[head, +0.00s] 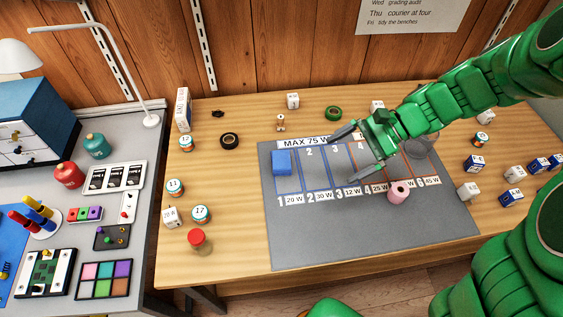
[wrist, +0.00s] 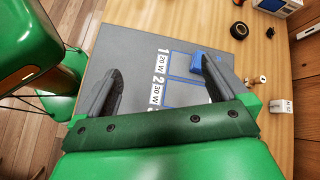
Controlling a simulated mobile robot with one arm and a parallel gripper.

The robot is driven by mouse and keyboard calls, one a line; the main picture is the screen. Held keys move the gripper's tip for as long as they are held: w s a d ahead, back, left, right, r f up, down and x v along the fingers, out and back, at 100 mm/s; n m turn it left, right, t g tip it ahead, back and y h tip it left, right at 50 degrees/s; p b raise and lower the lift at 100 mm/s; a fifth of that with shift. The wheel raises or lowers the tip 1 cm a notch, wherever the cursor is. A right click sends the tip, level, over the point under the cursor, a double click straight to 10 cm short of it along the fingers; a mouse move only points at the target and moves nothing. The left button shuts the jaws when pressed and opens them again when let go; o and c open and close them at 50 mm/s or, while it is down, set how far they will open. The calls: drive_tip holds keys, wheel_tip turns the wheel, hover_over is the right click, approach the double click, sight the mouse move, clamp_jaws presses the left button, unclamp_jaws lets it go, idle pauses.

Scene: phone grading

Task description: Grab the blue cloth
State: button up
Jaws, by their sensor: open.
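The blue cloth (head: 281,163) looks like a small thick folded square. It lies on the grey mat (head: 330,235), in the upper part of the slot numbered 1. My gripper (head: 340,160) is open and empty above the mat, to the right of the cloth, over the middle slots. In the wrist view my gripper (wrist: 160,66) has its fingers spread wide. The cloth (wrist: 208,64) shows there beyond the right fingertip, partly hidden by that finger. It is apart from both fingers.
A pink roll (head: 398,192) stands at the mat's lower slots. Small jars, including a red-capped one (head: 199,240), stand left of the mat. Black tape (head: 229,141) and green tape (head: 334,113) lie behind. Blue-and-white boxes (head: 511,197) stand at right. The mat's front is clear.

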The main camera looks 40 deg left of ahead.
drive_tip(key=w+a+f+m+g+y, duration=0.1)
drive_tip(key=w+a+f+m+y, duration=0.15)
drive_tip(key=a+f, duration=0.5)
drive_tip(key=m, duration=0.3)
approach(287, 159)
drive_tip(key=shift+y, duration=0.35)
drive_tip(key=x, duration=0.4)
drive_tip(key=shift+f, duration=0.25)
drive_tip(key=shift+x, duration=3.85)
drive_tip(key=shift+s+d, duration=0.1)
drive_tip(key=shift+d, duration=0.05)
drive_tip(key=c, duration=0.8)
